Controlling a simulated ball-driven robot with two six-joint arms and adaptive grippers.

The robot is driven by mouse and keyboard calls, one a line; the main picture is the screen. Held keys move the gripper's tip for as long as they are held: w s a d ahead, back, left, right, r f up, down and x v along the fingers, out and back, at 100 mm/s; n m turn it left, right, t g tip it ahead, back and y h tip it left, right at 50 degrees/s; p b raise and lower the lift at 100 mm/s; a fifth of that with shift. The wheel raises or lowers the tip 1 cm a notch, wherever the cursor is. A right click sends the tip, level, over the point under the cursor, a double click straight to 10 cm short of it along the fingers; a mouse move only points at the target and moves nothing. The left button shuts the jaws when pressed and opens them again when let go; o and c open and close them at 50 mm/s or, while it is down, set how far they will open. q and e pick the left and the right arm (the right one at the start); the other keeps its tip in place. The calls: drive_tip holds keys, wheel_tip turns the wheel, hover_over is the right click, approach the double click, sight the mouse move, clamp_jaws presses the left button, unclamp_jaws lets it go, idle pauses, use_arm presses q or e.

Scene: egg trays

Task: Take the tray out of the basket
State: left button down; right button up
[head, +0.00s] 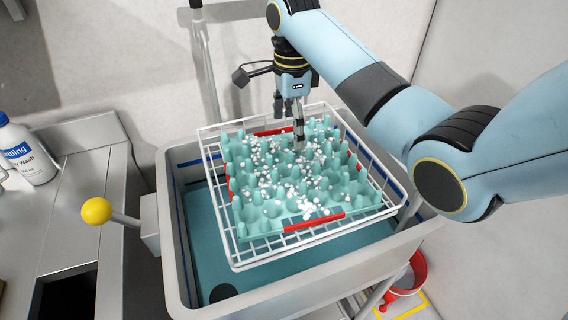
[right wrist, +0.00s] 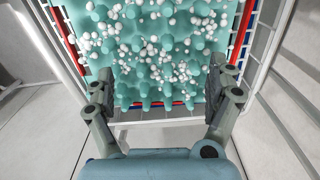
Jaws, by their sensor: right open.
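The teal egg tray (head: 262,211) sits in the white wire basket (head: 237,267), with many small white balls scattered over it. Red strips show at the tray's near and far edges. My right gripper (head: 298,122) comes down from above at the far edge of the tray. In the right wrist view the tray (right wrist: 205,65) lies in front of the right gripper (right wrist: 165,92), whose two fingers are spread wide on either side of the tray's near part. It holds nothing. Whether the fingers touch the tray I cannot tell. My left gripper is out of view.
The basket rests over a grey sink (head: 180,285) with a teal bottom. A yellow ball knob (head: 97,211) on a lever stands at the sink's left. A white bottle (head: 28,152) is on the left counter. A red bucket (head: 408,281) is at the lower right.

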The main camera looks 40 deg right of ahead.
sight(293, 161)
drive_tip(key=f, duration=0.4)
drive_tip(key=shift+s+f, duration=0.15)
drive_tip(key=shift+s, duration=0.2)
drive_tip(key=f, duration=0.3)
drive_tip(key=f+p, duration=0.1)
drive_tip(key=shift+s+f, duration=0.3)
drive_tip(key=shift+s, duration=0.05)
drive_tip(key=shift+f, duration=0.3)
drive_tip(key=shift+c, duration=0.6)
drive_tip(key=c, duration=1.3)
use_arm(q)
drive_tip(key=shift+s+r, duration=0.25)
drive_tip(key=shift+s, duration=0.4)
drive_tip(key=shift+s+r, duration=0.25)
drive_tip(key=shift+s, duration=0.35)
use_arm(e)
drive_tip(key=shift+c, duration=0.9)
drive_tip(key=shift+w+r, duration=0.1)
